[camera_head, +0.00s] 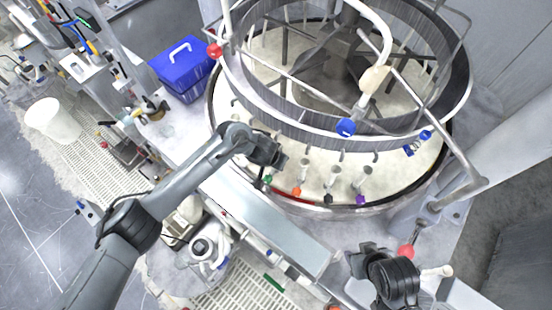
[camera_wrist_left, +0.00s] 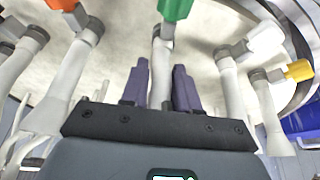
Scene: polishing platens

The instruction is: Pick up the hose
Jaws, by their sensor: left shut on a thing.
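The hose I hold is a white tube (camera_wrist_left: 160,62) with a green fitting (camera_wrist_left: 174,8) at its end, seen in the left wrist view. My left gripper (camera_wrist_left: 163,82) has its two purple fingers on either side of this tube, shut on it. In the head view my left gripper (camera_head: 274,160) is at the front rim of the round platen, and the green fitting (camera_head: 267,180) shows just below it. The held tube is mostly hidden there. My right gripper (camera_head: 368,258) is at the bottom right, away from the hoses; its jaws are not clear.
Similar white tubes stand close on both sides, with an orange fitting (camera_wrist_left: 60,4) and a yellow fitting (camera_wrist_left: 298,70). The round platen (camera_head: 408,172) has a metal ring frame (camera_head: 300,132) above it. A blue box (camera_head: 184,72) stands at the left.

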